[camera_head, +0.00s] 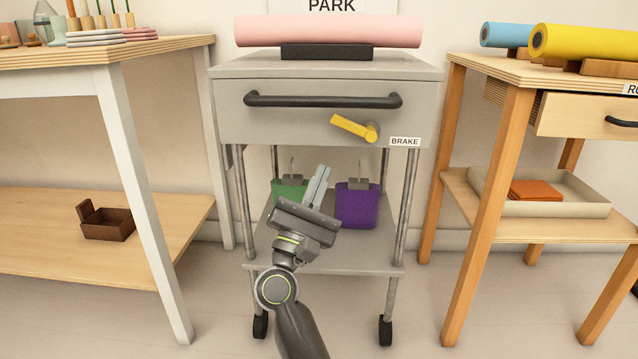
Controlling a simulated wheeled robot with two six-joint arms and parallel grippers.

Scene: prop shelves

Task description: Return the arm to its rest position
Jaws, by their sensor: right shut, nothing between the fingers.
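My right gripper (317,186) is in the middle of the head view, its arm coming up from the bottom edge. Its fingers are together, pointing up, with nothing between them. It is in front of the grey cart (230,110), below the yellow brake lever (352,127) and apart from it as far as I can see. The lever slants from upper left down to its pivot on the right. The gripper partly hides the cart's lower shelf and a green container (289,190). My left gripper is not in view.
A purple container (357,204) stands on the cart's lower shelf. A pink roll (325,31) lies on the cart top. A wooden table (70,58) stands on the left, another with a drawer (585,117) on the right. The floor shows free gaps between them.

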